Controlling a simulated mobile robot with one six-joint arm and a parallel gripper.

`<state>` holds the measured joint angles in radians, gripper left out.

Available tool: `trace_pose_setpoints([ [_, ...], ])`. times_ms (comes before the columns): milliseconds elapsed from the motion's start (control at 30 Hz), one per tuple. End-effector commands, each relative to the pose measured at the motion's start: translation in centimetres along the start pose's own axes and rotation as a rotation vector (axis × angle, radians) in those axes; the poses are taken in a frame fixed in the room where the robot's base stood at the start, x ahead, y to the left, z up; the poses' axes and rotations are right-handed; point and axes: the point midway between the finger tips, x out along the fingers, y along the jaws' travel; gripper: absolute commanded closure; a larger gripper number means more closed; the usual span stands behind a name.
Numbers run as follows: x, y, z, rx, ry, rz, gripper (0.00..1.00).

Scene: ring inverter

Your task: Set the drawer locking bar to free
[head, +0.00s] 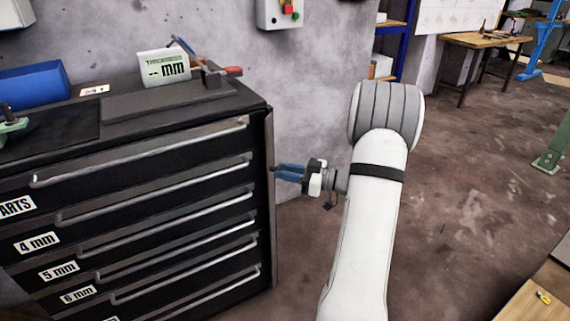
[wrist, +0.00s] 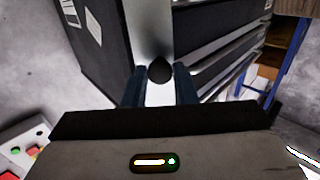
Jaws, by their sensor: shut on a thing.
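The drawer locking bar (head: 270,210) is a narrow upright strip along the right front edge of the black drawer cabinet. In the wrist view the bar (wrist: 150,35) is a pale strip with a dark round knob (wrist: 160,69) on it. My gripper (head: 276,170) is at the bar, reaching it from the right. In the wrist view its two blue fingers (wrist: 160,80) stand on either side of the knob, shut on it. In the head view the knob is too small to make out.
The cabinet (head: 258,105) has several drawers with long handles, all appearing closed. A thickness display (head: 164,68) and a blue case (head: 35,84) stand on top. A wall box with buttons (head: 280,13) hangs behind.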

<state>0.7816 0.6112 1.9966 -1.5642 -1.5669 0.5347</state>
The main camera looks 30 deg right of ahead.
Motion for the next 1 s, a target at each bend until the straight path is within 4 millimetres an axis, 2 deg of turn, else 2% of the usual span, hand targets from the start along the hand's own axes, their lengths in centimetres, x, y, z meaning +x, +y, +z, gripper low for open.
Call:
trace_pose_setpoints([
  [33,-0.2,0.5,-0.5,0.001,0.001,-0.042,0.98],
  [500,-0.7,2.7,-0.6,0.000,0.000,-0.471,0.98],
  [1000,-0.6,3.9,-0.3,-0.001,0.000,-0.693,0.98],
])
